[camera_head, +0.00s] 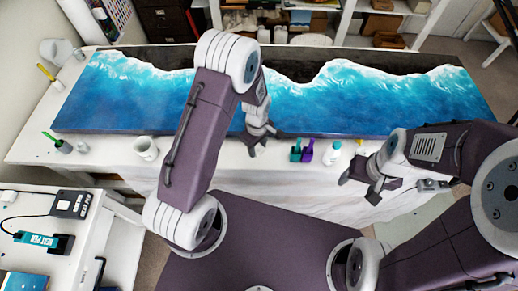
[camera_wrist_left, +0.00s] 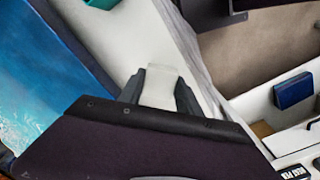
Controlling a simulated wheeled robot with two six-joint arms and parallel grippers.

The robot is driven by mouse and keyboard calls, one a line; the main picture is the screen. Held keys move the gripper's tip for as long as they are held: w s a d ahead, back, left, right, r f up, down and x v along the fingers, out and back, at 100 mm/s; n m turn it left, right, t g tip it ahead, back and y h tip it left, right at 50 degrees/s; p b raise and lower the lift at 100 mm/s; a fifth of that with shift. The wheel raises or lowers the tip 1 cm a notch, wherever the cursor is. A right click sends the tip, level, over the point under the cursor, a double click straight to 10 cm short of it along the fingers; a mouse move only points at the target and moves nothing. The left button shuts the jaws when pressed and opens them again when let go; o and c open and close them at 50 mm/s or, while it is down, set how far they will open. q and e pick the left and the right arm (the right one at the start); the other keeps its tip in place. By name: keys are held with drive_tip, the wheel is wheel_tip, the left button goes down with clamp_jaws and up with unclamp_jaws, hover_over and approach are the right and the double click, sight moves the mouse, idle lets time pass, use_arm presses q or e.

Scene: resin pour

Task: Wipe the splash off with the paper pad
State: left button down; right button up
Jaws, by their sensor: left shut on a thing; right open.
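My left gripper (camera_head: 258,147) hangs at the front edge of the resin panel (camera_head: 330,103), over the white table strip. In the left wrist view, its fingers (camera_wrist_left: 160,92) are shut on a white piece that looks like the paper pad (camera_wrist_left: 161,86). The pad is hidden or too small to make out in the head view. I cannot pick out the splash from the white table or the panel's white wave pattern. My right gripper (camera_head: 362,183) is open and empty, in front of the table to the right.
A white cup (camera_head: 145,148) and a green-handled brush in a holder (camera_head: 62,146) stand front left. Teal (camera_head: 296,152) and purple (camera_head: 307,152) bottles and a teal-capped white bottle (camera_head: 333,154) stand right of my left gripper. A side table (camera_head: 100,235) holds tools at lower left.

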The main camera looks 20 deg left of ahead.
use_arm(q)
drive_tip(key=shift+w+d+r+p, duration=0.1)
drive_tip(key=shift+r+p, duration=0.45)
drive_tip(key=shift+r, duration=0.65)
use_arm(e)
drive_tip(key=shift+s+d+r, duration=0.1)
drive_tip(key=shift+d+r, duration=0.15)
drive_tip(key=shift+r, duration=0.25)
drive_tip(key=shift+s+d+r, duration=0.1)
drive_tip(key=shift+d+r, duration=0.1)
drive_tip(key=shift+r, duration=0.3)
drive_tip(key=shift+w, duration=0.15)
